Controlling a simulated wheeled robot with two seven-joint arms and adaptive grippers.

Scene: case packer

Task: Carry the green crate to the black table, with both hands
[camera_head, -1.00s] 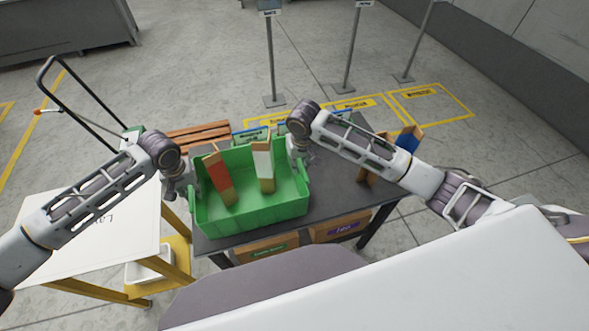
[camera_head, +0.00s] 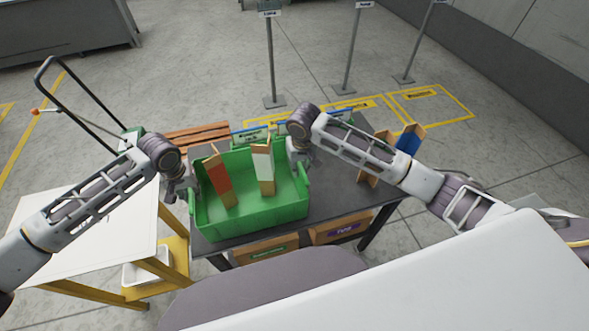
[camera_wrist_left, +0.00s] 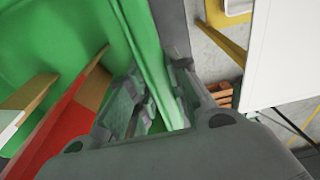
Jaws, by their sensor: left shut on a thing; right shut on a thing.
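The green crate (camera_head: 255,222) is on or just over the left part of the black table (camera_head: 335,205); I cannot tell whether its base touches. A red-faced divider piece (camera_head: 220,184) and a white-faced one (camera_head: 263,167) stand tilted inside it. My left gripper (camera_head: 184,188) is shut on the crate's left rim, and the green rim (camera_wrist_left: 155,85) runs between its fingers in the left wrist view. My right gripper (camera_head: 298,160) is shut at the crate's right far side, its fingertips partly hidden by my wrist.
A white-topped table with a yellow frame (camera_head: 80,235) stands close on the left. A blue-faced wooden piece (camera_head: 407,143) stands on the black table's right side. Labelled boxes (camera_head: 338,230) sit under the tabletop. A wooden pallet (camera_head: 197,137) and sign posts (camera_head: 270,60) are behind.

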